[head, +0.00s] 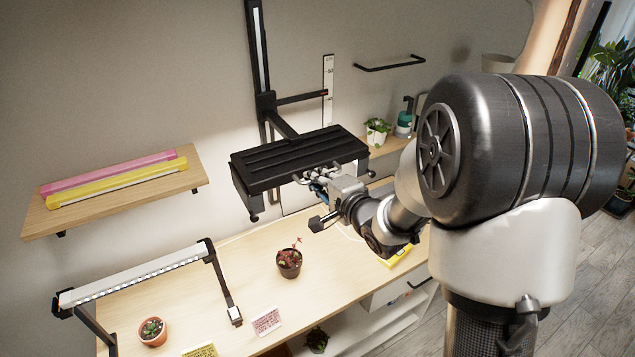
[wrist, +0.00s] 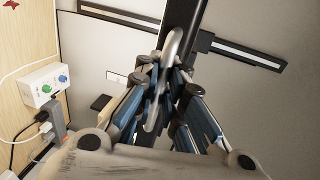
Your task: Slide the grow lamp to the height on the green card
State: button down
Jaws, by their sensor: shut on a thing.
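The grow lamp (head: 290,155) is a wide black panel on a bracket, held on a vertical black rail (head: 258,50) on the wall. A side arm from the slider reaches to a white height scale (head: 328,68); its end sits a little below the "50" mark, but I cannot read the exact height. My gripper (head: 318,178) is at the lamp's front edge. In the wrist view my gripper (wrist: 165,105) is shut on the lamp's grey metal handle (wrist: 174,48). I see no green card in either view.
Below are a wooden bench with a small potted plant (head: 289,263), a cactus pot (head: 153,331), a pink card (head: 267,321), a yellow card (head: 201,350) and a low lamp bar (head: 135,275). A shelf with pink and yellow tubes (head: 115,182) is left. A white control box (wrist: 45,83) shows in the wrist view.

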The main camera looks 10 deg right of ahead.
notch_tip(320, 180, up, 6)
jog(key=p, duration=0.3)
jog(key=shift+p, duration=0.35)
jog(key=shift+w+r, duration=0.1)
jog(key=c, duration=2)
grip_release()
jog(key=shift+r, duration=0.1)
jog(key=shift+c, duration=0.2)
jog(key=shift+o, duration=0.2)
jog(key=shift+s, duration=0.25)
jog(key=v, duration=0.7)
jog(key=shift+s+d, duration=0.1)
jog(key=shift+s, duration=0.05)
